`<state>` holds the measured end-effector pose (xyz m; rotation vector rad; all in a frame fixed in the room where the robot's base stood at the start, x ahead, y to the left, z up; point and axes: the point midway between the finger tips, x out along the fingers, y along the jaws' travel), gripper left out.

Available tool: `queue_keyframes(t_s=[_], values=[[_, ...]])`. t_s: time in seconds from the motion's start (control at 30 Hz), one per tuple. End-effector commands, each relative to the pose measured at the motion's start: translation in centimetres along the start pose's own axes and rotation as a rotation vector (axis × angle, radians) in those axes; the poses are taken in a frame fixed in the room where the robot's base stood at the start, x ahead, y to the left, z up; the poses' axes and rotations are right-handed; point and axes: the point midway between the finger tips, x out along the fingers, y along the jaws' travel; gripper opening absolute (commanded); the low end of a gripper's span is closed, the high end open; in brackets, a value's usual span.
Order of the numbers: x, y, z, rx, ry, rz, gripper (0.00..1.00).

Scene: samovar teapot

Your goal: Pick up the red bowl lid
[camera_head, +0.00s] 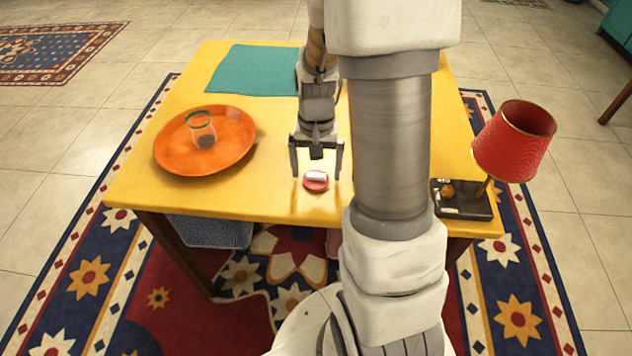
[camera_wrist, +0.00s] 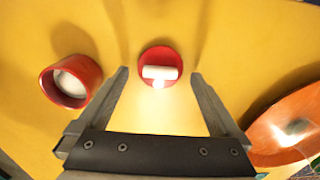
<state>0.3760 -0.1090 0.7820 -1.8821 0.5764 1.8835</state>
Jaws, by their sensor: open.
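The red bowl lid (camera_head: 316,182) is a small round disc with a white bar-shaped handle. It lies flat on the yellow table near the front edge, and in the wrist view it is at top centre (camera_wrist: 160,66). My gripper (camera_head: 316,175) is open and empty, pointing down over the lid. In the wrist view its two fingertips (camera_wrist: 160,75) stand to the left and right of the lid, apart from it. The red bowl (camera_wrist: 72,80), pale inside, stands left of the fingers in the wrist view. I cannot see this bowl in the head view.
On the yellow table (camera_head: 250,195), an orange plate (camera_head: 175,150) holds a green-rimmed glass (camera_head: 202,130) at left. A teal cloth (camera_head: 252,70) lies at the back. A red-shaded lamp (camera_head: 512,142) on a dark base stands at the right corner. The table around the lid is mostly clear.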

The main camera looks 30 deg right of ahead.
Motion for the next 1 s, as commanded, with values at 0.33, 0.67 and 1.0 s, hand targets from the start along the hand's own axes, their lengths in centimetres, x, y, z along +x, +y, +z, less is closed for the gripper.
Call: queue_keyframes(t_s=[0.33,0.67,1.0], values=[[0.84,0.00,-0.01,0.000,0.001,0.000,0.89],[0.83,0.01,-0.01,0.000,0.001,0.000,0.30],[0.60,0.01,-0.03,0.000,0.002,0.000,0.20]])
